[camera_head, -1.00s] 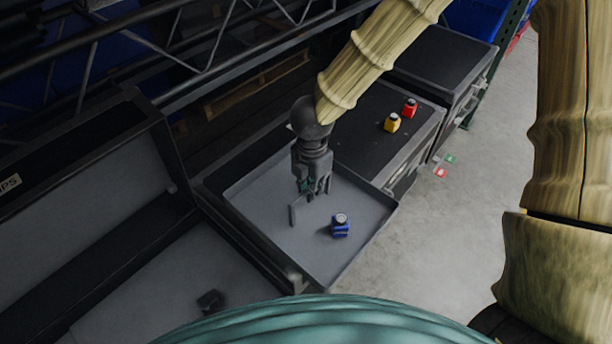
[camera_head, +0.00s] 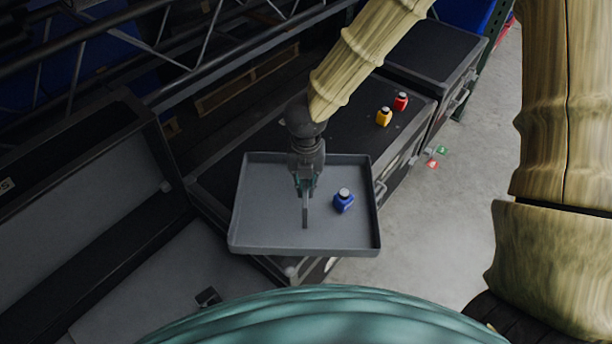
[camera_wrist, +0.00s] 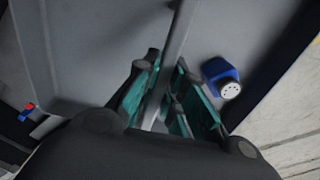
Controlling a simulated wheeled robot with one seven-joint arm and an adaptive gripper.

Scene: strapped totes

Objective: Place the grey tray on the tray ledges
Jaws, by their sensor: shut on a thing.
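The grey tray (camera_head: 262,225) is a shallow square pan with low walls and an upright bar handle (camera_head: 305,214) at its middle. My gripper (camera_head: 305,188) is shut on the handle, and the handle also shows between the teal finger pads in the wrist view (camera_wrist: 178,45). The tray looks raised over the near end of the black case and turned relative to it. A blue bottle (camera_head: 343,202) with a grey cap stands in the tray, right of the handle. An open case (camera_head: 150,290) lies at the left; a small dark block (camera_head: 208,297) inside it may be a ledge.
The long black case (camera_head: 350,118) beneath carries a yellow bottle (camera_head: 384,117) and a red bottle (camera_head: 401,102). The open case's raised lid (camera_head: 95,195) stands at the left. A metal truss (camera_head: 185,60) runs behind.

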